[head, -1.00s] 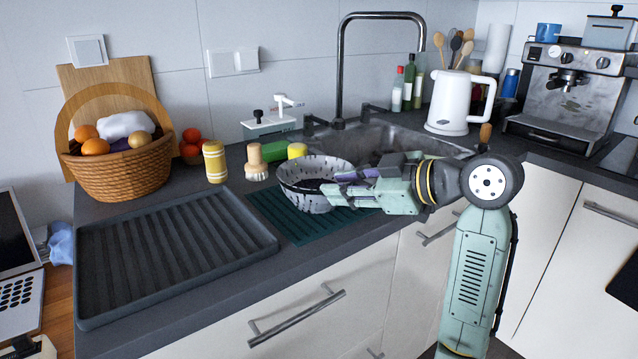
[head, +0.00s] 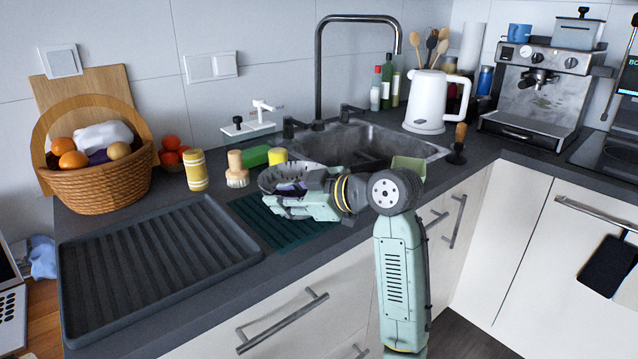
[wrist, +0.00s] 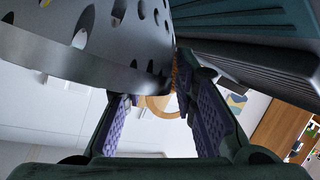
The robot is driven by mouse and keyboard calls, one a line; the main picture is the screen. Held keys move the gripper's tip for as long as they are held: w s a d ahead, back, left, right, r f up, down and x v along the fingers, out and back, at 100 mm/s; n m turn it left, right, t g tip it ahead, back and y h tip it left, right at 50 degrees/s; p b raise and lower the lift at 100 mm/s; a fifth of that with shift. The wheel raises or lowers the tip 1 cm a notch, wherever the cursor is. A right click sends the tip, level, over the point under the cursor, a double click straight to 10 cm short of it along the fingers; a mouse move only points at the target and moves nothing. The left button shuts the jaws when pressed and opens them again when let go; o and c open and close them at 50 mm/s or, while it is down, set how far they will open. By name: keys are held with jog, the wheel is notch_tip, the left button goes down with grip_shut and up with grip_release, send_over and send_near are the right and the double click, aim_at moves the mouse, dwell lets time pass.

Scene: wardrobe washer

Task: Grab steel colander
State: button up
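The steel colander (head: 267,179), a grey bowl with holes, sits on the dark green ribbed mat (head: 262,222) in front of the sink in the head view. My gripper (head: 287,198) is at its near right side and hides much of it. In the wrist view the perforated wall of the colander (wrist: 90,40) fills the upper left, very close to the fingers. My gripper's two purple-padded fingers (wrist: 163,115) are spread apart there, with a clear gap between the pads. I cannot tell whether a finger touches the colander.
A dark ribbed drying tray (head: 155,262) lies to the left. A yellow striped can (head: 196,170), a wooden brush (head: 237,170) and a green sponge (head: 255,156) stand behind the mat. The sink (head: 350,145) and white kettle (head: 428,102) are behind my arm.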

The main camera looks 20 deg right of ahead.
jog(key=shift+c, duration=0.5)
grip_shut()
